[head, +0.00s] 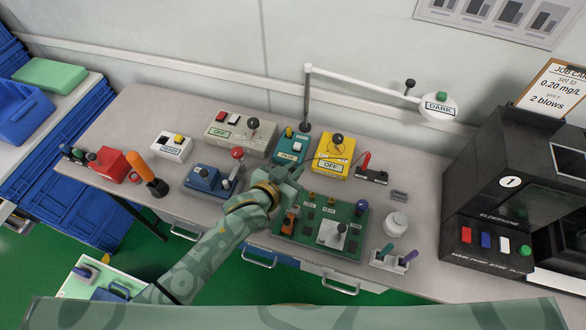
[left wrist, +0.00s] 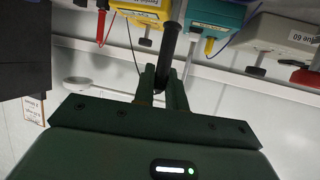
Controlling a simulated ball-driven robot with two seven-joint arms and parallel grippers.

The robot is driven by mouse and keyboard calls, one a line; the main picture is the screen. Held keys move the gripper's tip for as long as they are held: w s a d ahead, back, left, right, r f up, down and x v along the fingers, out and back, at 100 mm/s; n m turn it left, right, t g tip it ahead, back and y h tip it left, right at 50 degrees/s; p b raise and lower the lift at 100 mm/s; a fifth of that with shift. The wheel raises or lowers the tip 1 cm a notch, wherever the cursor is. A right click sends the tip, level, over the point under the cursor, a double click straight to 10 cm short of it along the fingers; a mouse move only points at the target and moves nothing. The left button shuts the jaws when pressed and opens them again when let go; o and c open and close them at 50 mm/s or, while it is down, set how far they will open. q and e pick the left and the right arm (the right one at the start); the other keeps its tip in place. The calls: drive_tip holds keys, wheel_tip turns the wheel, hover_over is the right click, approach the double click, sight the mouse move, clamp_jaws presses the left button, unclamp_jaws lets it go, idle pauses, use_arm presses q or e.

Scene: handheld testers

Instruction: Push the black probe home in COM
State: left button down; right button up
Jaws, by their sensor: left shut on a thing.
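The yellow tester (head: 335,156) stands at the back middle of the table, with a black dial on top and a label reading OFF. My left gripper (head: 289,174) is in front of it and to its left, over the table. In the left wrist view, the left gripper (left wrist: 165,88) is shut on the black probe (left wrist: 169,45), which points away from the fingers. The yellow tester (left wrist: 148,8) shows there at the top edge, just left of the probe. The probe's tip and the COM socket cannot be made out. My right gripper is out of view.
A teal tester (head: 291,146) stands close left of the yellow one. A red probe (head: 366,161) stands in a black holder to the right. A green board (head: 346,213) lies in front. A white lamp arm (head: 360,80) reaches over the back.

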use_arm(q)
drive_tip(key=shift+f+b, duration=0.7)
drive_tip(key=shift+f, duration=0.6)
drive_tip(key=c, duration=1.3)
unclamp_jaws()
drive_tip(key=shift+c, duration=0.2)
drive_tip(key=p+v, duration=0.4)
drive_tip(key=v, duration=1.2)
drive_tip(key=shift+s+p, duration=0.2)
drive_tip(key=shift+p, duration=0.2)
drive_tip(key=shift+r, duration=0.1)
